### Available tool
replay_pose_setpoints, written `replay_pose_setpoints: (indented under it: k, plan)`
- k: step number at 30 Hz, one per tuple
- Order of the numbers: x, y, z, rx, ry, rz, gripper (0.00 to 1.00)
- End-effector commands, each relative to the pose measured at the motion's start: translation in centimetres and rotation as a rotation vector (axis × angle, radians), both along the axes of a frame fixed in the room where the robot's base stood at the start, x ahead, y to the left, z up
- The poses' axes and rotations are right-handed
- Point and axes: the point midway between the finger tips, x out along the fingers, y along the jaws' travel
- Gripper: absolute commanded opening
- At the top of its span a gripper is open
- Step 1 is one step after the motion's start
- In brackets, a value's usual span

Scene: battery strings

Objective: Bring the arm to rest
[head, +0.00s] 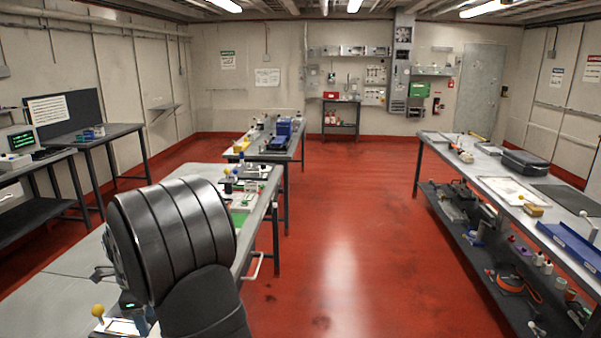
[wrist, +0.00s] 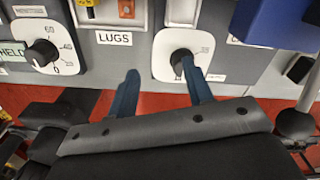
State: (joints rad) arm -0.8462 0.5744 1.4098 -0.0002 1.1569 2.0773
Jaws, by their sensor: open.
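My gripper (wrist: 160,72) shows in the wrist view with its two blue fingers spread apart and nothing between them. It is in front of a grey panel (wrist: 113,62) marked LUGS. The right finger's tip overlaps a black knob (wrist: 181,58) on a white dial in the picture; I cannot tell whether they touch. In the head view my dark arm (head: 170,240) stands over the left workbench and hides much of it. My gripper cannot be made out there.
In the wrist view another dial knob (wrist: 42,52) is at the left and a blue block (wrist: 275,22) at the upper right. The head view shows a cluttered right bench (head: 455,160) and an open red floor (head: 340,220) between the benches.

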Motion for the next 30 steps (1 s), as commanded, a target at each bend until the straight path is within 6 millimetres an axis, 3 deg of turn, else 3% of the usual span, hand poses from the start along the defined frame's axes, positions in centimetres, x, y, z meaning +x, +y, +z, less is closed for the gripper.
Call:
replay_pose_setpoints:
  k: [6,20,30]
  plan:
    - [1.3,-1.3,-0.2,0.000,0.000,0.048,0.47]
    - [1.4,-1.4,-0.3,0.000,0.000,0.055,0.47]
    - [-1.8,1.6,0.3,0.000,0.000,-0.052,0.47]
